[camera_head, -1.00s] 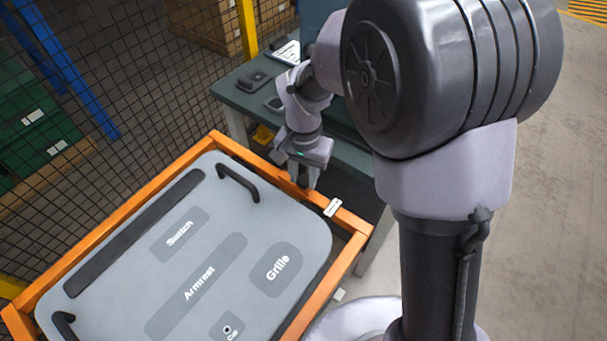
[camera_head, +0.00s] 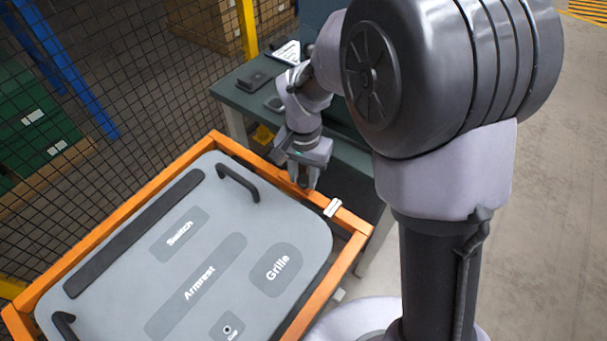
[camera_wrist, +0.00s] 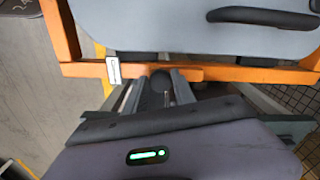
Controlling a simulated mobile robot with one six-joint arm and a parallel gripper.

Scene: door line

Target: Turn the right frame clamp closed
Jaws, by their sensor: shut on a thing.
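My gripper (camera_head: 304,183) is at the far right rail of the orange frame (camera_head: 352,222), pointing down. In the wrist view, its two grey fingers (camera_wrist: 160,88) stand on either side of a dark rounded knob, the clamp (camera_wrist: 160,78), beside the orange rail. The fingers are shut on it. The clamp's lower part is hidden by the fingers, and its turn angle cannot be told. The grey door panel (camera_head: 225,213) lies inside the frame, with labels and black handles.
A white tag (camera_head: 333,207) sits on the rail close to my gripper; it also shows in the wrist view (camera_wrist: 113,71). A grey-green table (camera_head: 235,92) with small dark items stands behind. A mesh fence (camera_head: 110,130) runs along the left. Open floor lies at the right.

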